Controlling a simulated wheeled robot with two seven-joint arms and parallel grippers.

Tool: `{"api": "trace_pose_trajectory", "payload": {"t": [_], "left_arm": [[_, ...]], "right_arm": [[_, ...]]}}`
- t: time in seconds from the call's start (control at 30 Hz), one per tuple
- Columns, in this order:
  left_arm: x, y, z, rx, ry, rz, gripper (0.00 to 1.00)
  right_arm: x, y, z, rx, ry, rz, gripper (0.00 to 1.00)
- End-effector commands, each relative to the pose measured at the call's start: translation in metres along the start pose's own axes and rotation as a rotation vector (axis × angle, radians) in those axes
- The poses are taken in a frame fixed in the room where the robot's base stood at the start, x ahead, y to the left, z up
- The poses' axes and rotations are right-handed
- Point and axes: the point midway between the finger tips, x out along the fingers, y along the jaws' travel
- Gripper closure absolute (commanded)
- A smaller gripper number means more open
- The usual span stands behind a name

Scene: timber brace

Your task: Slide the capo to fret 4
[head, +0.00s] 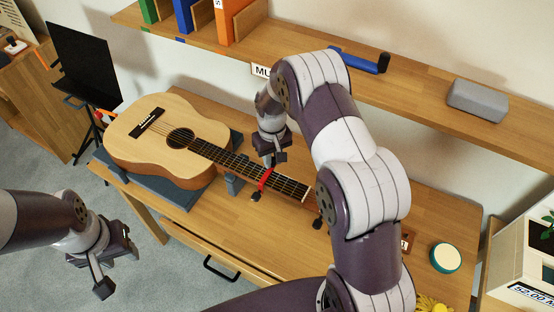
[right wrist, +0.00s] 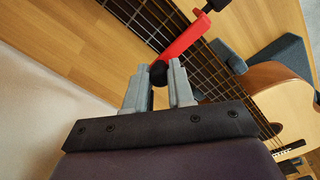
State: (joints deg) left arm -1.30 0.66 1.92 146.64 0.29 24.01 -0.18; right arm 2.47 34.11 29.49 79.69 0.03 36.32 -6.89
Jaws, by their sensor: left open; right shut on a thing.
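The guitar (head: 150,140) lies face up on the table, its neck pointing to the lower right; its body shows at the right edge of the right wrist view (right wrist: 285,95). The red capo (head: 265,179) sits across the neck, between the body and the neck's far end; which fret it is at I cannot tell. My right gripper (head: 270,158) is at the capo. In the right wrist view its fingers (right wrist: 158,78) are shut on the black knob end of the capo (right wrist: 186,40). My left gripper (head: 115,272) is open and empty, off the table's front left.
A dark grey support (head: 180,192) lies under the guitar body and a neck rest (head: 235,184) under the neck. A round green-rimmed tin (head: 445,257) stands at the table's right. A shelf (head: 420,108) with binders and a grey box (head: 478,99) runs behind.

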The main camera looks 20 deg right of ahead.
Motion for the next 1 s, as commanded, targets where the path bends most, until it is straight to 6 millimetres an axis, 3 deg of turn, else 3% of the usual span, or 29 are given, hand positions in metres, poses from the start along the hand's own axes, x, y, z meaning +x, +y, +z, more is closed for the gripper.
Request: {"api": "trace_pose_trajectory", "payload": {"t": [0.2, 0.23, 0.3, 0.67, 1.0], "left_arm": [[0.0, 0.0, 0.0, 0.0, 0.0, 0.0, 0.57], [0.0, 0.0, 0.0, 0.0, 0.0, 0.0, 0.57], [0.0, 0.0, 0.0, 0.0, 0.0, 0.0, 0.57], [0.002, 0.0, 0.001, 0.0, 0.0, 0.0, 0.57], [0.015, 0.0, 0.002, 0.0, 0.0, 0.0, 0.57]], "right_arm": [[0.002, 0.0, 0.002, -0.001, -0.007, -0.001, 1.0], [0.001, 0.0, 0.002, -0.001, -0.006, -0.001, 0.71], [0.001, 0.0, 0.002, -0.001, -0.006, -0.001, 0.51], [-0.006, 0.0, 0.001, -0.001, -0.003, 0.0, 0.51], [-0.091, -0.002, -0.001, -0.002, -0.003, 0.002, 0.51]]}}
